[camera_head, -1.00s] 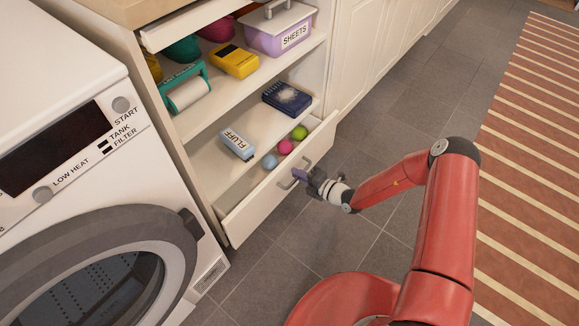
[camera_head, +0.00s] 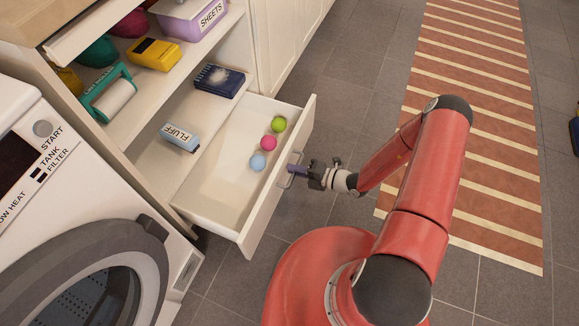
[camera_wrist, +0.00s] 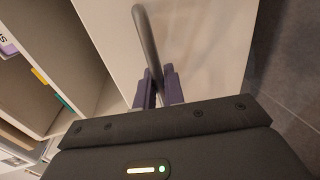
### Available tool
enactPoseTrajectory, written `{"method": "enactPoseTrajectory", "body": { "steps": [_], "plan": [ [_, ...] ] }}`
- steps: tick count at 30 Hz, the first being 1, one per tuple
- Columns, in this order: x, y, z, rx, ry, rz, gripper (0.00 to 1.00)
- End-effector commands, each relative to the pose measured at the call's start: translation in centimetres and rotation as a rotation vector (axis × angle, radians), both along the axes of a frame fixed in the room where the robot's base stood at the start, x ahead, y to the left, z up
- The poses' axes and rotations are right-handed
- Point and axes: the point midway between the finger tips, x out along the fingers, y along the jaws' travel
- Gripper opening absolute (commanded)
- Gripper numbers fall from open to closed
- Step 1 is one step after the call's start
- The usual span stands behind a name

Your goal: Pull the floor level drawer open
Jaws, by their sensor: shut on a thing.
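The floor level drawer (camera_head: 217,207) is pulled well out of the cabinet, and its inside shows. Blue, pink and green balls lie in it near the front panel (camera_head: 280,172). My gripper (camera_head: 297,170) is at the front panel, shut on the grey bar handle (camera_head: 285,180). In the wrist view the handle (camera_wrist: 147,40) passes between the two purple fingers (camera_wrist: 158,90), with the white drawer front (camera_wrist: 205,40) behind it.
A washing machine (camera_head: 75,215) stands at the left, close to the drawer's near side. The shelf above holds a FLUFF box (camera_head: 180,137) and a dark blue box (camera_head: 219,80). Grey floor (camera_head: 335,110) and a striped rug (camera_head: 465,65) lie to the right.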

Motion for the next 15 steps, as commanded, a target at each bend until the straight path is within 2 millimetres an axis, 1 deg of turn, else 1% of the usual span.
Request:
{"method": "enactPoseTrajectory", "body": {
  "steps": [9, 10, 11, 15],
  "plan": [
    [-0.06, -0.05, -0.06, -0.002, 0.001, 0.001, 0.0],
    [-0.06, -0.05, -0.06, -0.002, 0.001, 0.001, 0.12],
    [-0.06, -0.04, -0.06, -0.002, 0.001, 0.001, 0.16],
    [-0.05, -0.03, -0.04, -0.001, 0.001, 0.001, 0.16]
  ]
}}
